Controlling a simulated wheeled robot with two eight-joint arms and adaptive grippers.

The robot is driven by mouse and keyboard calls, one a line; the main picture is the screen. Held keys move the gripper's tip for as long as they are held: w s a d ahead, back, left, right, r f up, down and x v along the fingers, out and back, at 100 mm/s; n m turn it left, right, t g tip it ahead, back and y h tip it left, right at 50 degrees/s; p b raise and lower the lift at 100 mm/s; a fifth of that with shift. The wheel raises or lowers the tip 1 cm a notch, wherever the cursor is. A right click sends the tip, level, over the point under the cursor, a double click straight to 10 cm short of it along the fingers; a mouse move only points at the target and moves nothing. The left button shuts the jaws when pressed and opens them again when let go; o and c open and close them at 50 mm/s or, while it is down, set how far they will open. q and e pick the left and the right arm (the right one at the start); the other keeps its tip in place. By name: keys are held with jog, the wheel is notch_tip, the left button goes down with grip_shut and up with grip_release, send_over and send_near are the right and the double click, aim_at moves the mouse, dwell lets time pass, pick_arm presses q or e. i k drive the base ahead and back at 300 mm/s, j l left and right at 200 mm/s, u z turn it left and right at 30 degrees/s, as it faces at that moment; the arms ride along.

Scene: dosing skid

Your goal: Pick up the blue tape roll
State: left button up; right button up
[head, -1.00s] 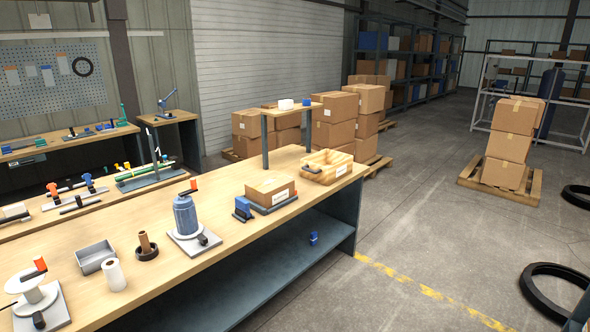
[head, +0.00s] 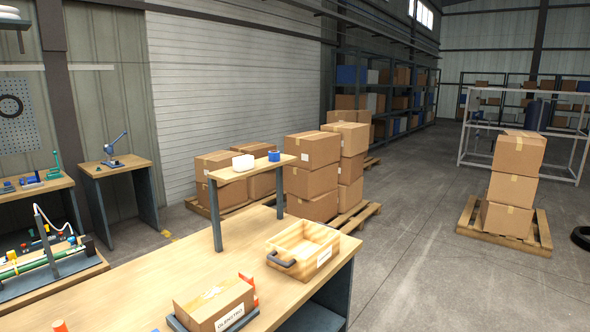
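A small blue tape roll (head: 274,156) sits on the raised wooden shelf (head: 250,169) above the far end of the workbench. A white roll-shaped item (head: 243,162) sits to its left on the same shelf, a little apart from it. Neither of my grippers shows in the head view, so their state cannot be seen.
On the workbench (head: 150,272) below the shelf stand a wooden crate (head: 318,236) with a dark handle and a labelled cardboard box (head: 214,303). Stacked boxes (head: 312,163) on pallets stand behind. Open concrete floor (head: 410,265) lies to the right of the bench.

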aim_at(274, 156)
jog(key=i+l, duration=0.15)
jog(key=i, duration=0.25)
jog(key=i+l, duration=0.2)
jog(key=i, duration=0.2)
